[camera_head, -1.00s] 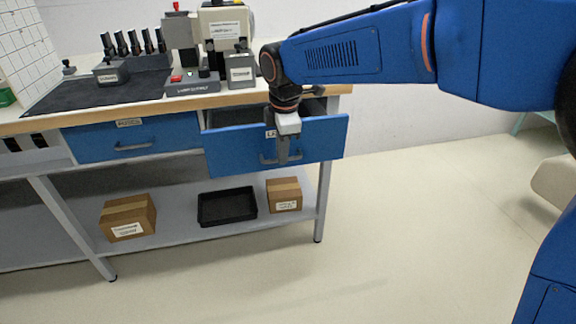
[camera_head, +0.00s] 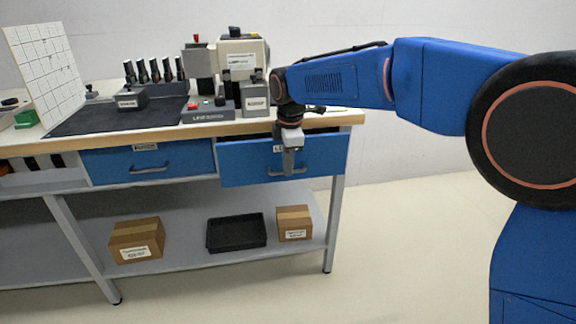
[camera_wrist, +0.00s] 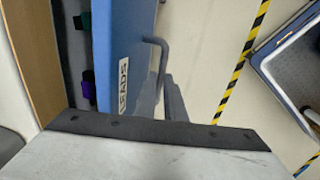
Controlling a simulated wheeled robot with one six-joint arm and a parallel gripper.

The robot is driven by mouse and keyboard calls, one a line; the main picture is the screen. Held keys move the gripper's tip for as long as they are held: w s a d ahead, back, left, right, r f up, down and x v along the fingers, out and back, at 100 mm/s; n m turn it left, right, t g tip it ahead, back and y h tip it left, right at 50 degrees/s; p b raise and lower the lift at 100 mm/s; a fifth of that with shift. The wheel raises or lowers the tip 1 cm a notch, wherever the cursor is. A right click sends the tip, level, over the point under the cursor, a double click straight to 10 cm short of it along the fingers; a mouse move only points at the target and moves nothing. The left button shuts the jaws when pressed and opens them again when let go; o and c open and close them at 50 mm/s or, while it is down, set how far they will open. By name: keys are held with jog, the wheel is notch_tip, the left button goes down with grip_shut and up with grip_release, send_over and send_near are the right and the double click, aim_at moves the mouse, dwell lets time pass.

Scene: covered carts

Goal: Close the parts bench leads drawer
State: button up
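The leads drawer (camera_head: 245,168) is the right blue drawer under the bench top. It stands partly open, its front ahead of the left drawer. In the wrist view its blue front (camera_wrist: 125,45) carries a LEADS label, and dark and purple items show inside behind it. My gripper (camera_head: 289,168) points down at the middle of the drawer front. Its fingers show in the wrist view (camera_wrist: 166,98) on either side of the grey handle (camera_wrist: 162,52) and appear shut on it. The fingertips partly hide the handle.
The left blue drawer (camera_head: 110,165) is shut. Equipment and a dark mat (camera_head: 80,122) lie on the bench top. Cardboard boxes (camera_head: 136,240) and a black tray (camera_head: 236,233) are on the lower shelf. The floor right of the bench is clear in the head view.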

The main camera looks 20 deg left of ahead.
jog(key=o, duration=0.4)
jog(key=shift+c, duration=0.2)
jog(key=shift+r, duration=0.1)
notch_tip(320, 180, up, 17)
jog(key=s+d, duration=0.1)
jog(key=s, duration=0.1)
jog(key=shift+s+d, duration=0.35)
jog(key=shift+s, duration=0.05)
